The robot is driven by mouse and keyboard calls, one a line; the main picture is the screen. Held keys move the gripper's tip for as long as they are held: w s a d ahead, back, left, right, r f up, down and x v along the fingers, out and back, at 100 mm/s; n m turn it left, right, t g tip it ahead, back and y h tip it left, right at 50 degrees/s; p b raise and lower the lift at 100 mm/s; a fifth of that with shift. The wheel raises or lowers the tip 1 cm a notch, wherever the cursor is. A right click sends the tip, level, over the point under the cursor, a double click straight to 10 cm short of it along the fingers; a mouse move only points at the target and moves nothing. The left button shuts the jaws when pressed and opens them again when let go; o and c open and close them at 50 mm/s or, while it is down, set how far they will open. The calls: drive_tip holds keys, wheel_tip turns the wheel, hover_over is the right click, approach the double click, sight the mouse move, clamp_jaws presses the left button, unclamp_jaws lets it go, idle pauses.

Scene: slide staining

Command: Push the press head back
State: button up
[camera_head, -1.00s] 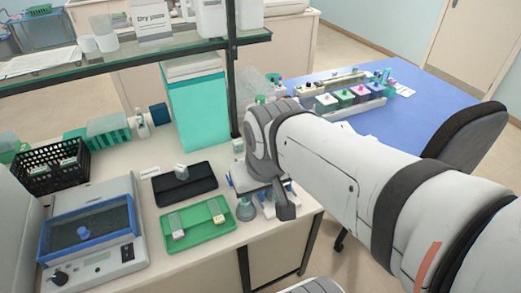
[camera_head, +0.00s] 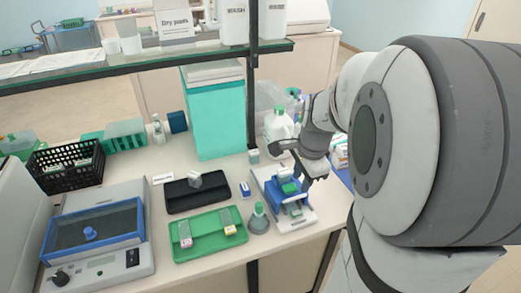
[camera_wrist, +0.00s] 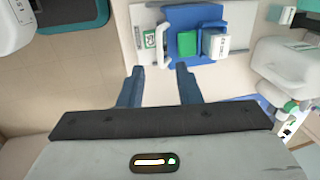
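The press (camera_head: 284,203) stands near the right end of the bench. It has a white base, a blue frame and a green block (camera_head: 291,188). In the wrist view, its blue part (camera_wrist: 206,14) lies ahead of the fingers, with the green block (camera_wrist: 187,43), a white block (camera_wrist: 215,46) and a white bar (camera_wrist: 161,45) beside it. I cannot tell for sure which part is the press head. My gripper (camera_wrist: 159,85) is open with nothing between its fingers. In the head view my gripper (camera_head: 296,165) is over the back right of the press and partly hides it.
Left of the press are a grey-green conical bottle (camera_head: 259,222), a green tray (camera_head: 211,249) with small boxes, and a black tray (camera_head: 185,201). A white jug (camera_head: 279,128) stands behind. A glass shelf (camera_head: 130,65) and its post (camera_head: 251,90) are above the bench.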

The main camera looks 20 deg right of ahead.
sight(296, 197)
drive_tip(key=f, duration=0.4)
drive_tip(key=w+f, duration=0.1)
drive_tip(key=f, duration=0.1)
drive_tip(key=shift+w+a+f, duration=0.1)
drive_tip(key=shift+f, duration=0.3)
drive_tip(key=shift+c, duration=0.4)
clamp_jaws()
